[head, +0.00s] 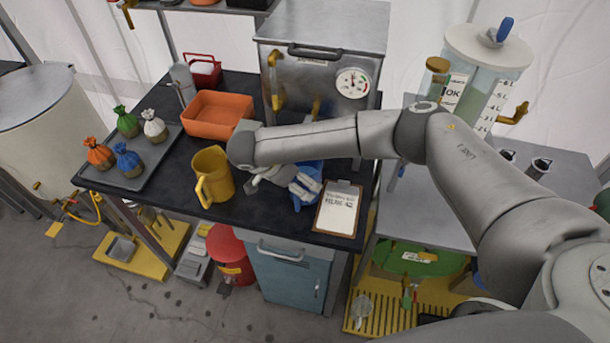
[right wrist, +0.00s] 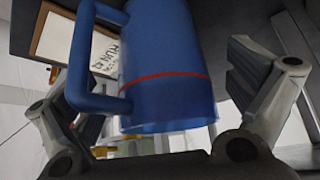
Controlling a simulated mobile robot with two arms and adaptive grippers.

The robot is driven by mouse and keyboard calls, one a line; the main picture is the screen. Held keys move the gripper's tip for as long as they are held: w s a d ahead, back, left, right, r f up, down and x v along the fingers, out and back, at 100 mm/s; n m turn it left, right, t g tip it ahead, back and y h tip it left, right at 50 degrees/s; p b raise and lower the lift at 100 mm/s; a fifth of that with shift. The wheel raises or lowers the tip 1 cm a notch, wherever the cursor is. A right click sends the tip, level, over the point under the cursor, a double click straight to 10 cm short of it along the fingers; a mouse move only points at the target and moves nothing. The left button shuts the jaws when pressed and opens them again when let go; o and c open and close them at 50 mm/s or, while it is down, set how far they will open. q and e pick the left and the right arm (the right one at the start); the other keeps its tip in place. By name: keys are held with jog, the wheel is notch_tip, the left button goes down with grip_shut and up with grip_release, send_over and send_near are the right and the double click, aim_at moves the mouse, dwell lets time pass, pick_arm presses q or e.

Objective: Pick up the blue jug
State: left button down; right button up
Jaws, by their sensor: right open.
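The blue jug (head: 312,170) stands on the black tabletop, largely hidden behind my right gripper in the head view. In the right wrist view the jug (right wrist: 165,55) fills the middle, with a red line around its body and its handle toward the left. My right gripper (head: 290,184) is open at the jug. Its two fingers lie on either side of the jug in the wrist view, the left one near the handle, with gaps visible. I cannot tell whether either finger touches it. My left gripper is not in view.
A yellow jug (head: 215,178) stands left of my right gripper. A clipboard (head: 339,210) lies close to the blue jug's right. An orange bin (head: 217,113), a tray (head: 142,178) with several small sacks, and a metal box with a gauge (head: 322,85) surround the work area.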

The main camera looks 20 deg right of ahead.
jog(key=shift+a, duration=0.1)
jog(key=c, duration=1.2)
jog(key=shift+c, duration=0.8)
jog(key=shift+r, duration=0.2)
